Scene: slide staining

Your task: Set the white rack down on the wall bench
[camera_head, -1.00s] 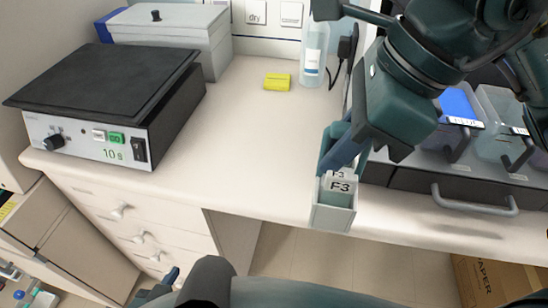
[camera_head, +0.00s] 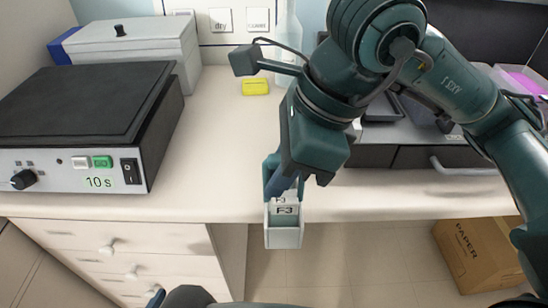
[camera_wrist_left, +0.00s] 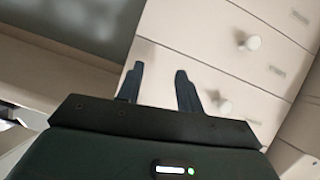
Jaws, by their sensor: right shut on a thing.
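The white rack (camera_head: 284,236) hangs in my right gripper (camera_head: 284,187) in the head view, at the front edge of the wall bench (camera_head: 215,150). Slides labelled F3 (camera_head: 284,211) stand in it. The right gripper is shut on the rack's upper part, and its fingers and arm hide some of it. The rack looks upright; whether it touches the bench edge I cannot tell. My left gripper (camera_wrist_left: 160,88) is open and empty in the left wrist view, in front of the drawers. In the head view only a bit of the left arm shows at the bottom.
A black-topped hotplate (camera_head: 80,110) reading 10 s stands left on the bench, with a grey box (camera_head: 135,45) behind it. A yellow block (camera_head: 255,86) lies at the back. The bench between hotplate and right arm is clear. A cardboard box (camera_head: 478,255) stands on the floor.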

